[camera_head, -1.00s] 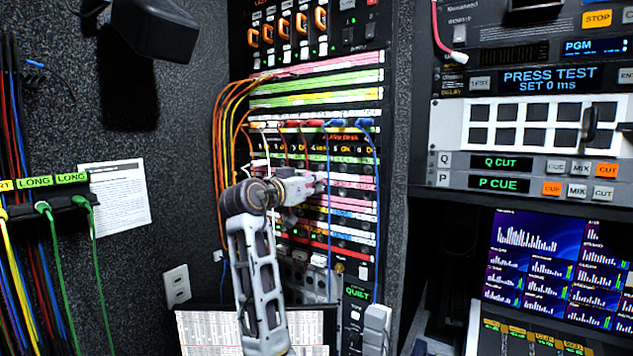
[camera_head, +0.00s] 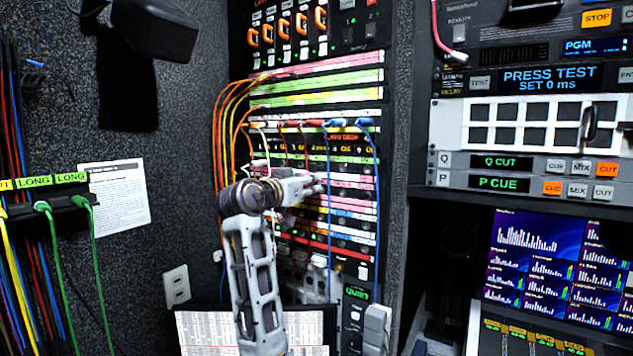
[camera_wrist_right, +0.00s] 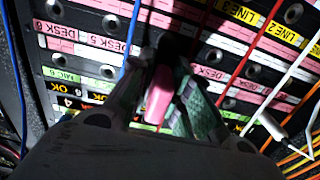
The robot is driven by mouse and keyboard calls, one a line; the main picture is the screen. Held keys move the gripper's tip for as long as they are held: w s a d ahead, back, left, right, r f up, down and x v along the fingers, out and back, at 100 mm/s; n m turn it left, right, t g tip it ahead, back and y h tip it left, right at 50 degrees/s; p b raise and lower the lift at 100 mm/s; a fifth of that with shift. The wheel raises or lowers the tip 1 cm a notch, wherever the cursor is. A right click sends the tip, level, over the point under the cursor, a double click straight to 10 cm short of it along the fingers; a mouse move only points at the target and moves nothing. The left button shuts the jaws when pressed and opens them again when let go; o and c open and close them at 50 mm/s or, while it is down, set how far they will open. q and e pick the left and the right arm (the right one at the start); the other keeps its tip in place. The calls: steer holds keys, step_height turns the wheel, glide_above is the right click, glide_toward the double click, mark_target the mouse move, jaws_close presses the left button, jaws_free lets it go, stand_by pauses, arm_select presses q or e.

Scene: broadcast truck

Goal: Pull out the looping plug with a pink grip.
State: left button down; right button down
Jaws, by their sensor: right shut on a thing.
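My right gripper (camera_head: 316,185) is at the front of the patch panel (camera_head: 350,227), among its label strips, with its arm rising from below. In the right wrist view my right gripper (camera_wrist_right: 160,92) has its two fingers closed around a pink grip (camera_wrist_right: 160,95), which shows as a pink block between them. The panel rows with pink, yellow and green labels lie just behind it. Whether the plug's tip is still in its socket is hidden. In the head view the pink grip is covered by the gripper. My left gripper is not in view.
A blue cable (camera_wrist_right: 130,60) and a red cable (camera_wrist_right: 247,55) run close beside the fingers. A white connector (camera_wrist_right: 270,126) is to the right. Orange cables (camera_head: 219,130) bunch at the panel's left edge.

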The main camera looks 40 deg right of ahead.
steer(key=shift+b+v, duration=0.5)
steer(key=shift+v, duration=1.5)
stand_by(0.6)
steer(key=shift+v, duration=1.3)
